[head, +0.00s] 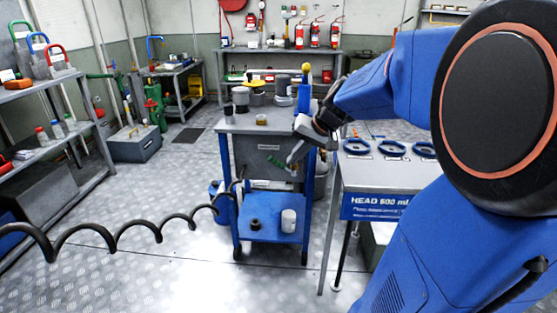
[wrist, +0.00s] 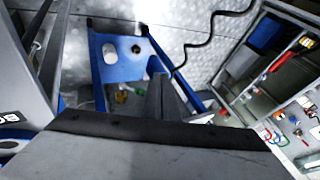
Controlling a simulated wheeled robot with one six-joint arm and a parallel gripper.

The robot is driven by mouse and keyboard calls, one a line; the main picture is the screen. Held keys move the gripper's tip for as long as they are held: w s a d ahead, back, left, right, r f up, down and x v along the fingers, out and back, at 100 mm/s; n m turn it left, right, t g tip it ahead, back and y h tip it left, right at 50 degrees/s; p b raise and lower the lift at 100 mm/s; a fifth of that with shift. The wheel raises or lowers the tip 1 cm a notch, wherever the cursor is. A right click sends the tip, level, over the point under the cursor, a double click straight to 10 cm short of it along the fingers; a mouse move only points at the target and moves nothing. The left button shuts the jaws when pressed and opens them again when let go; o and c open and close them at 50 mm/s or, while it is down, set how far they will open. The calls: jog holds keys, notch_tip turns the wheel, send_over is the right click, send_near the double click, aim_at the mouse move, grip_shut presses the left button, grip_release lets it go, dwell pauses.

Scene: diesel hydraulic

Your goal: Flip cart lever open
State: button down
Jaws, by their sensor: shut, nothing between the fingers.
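The cart (head: 228,130) stands mid-floor in the head view, with a blue frame, a grey top and a grey drawer front. A small green handle (head: 277,164) shows at the cart's front and may be the lever. A small green-yellow piece (wrist: 121,97) shows in the wrist view beside the fingers; I cannot tell if it is the same part. A blue upright with a yellow knob (head: 306,67) rises at the cart's back right corner. My gripper (head: 293,157) is shut and empty, in front of the cart and just right of the green handle. Contact cannot be told.
A grey table with blue rings (head: 393,148) stands close on the right. A lower blue shelf (head: 263,223) carries a white cylinder (head: 288,220). A coiled black hose (head: 120,235) crosses the left foreground. Metal floor is free in front of the cart.

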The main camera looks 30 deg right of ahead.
jog(key=m+t, duration=0.1)
jog(key=m, duration=0.1)
send_near(277, 165)
jog(key=x, duration=0.3)
jog(key=d+x, duration=0.1)
jog(key=x, duration=0.1)
jog(key=shift+w+f, duration=0.3)
jog(key=shift+w+a, duration=0.1)
jog(key=shift+a, duration=0.05)
dwell(0.4)
jog(key=shift+w+a+f+g+h, duration=0.4)
jog(key=shift+a+f+g+h, duration=0.2)
jog(key=shift+h, duration=0.4)
jog(key=shift+w+a+f, duration=0.1)
jog(key=shift+a+f, duration=0.1)
jog(key=shift+w+a+f, duration=0.25)
jog(key=shift+a+f, duration=0.1)
jog(key=shift+f, duration=0.15)
jog(key=shift+w+a+f, duration=0.2)
jog(key=shift+a+f, duration=0.1)
jog(key=shift+f, duration=0.3)
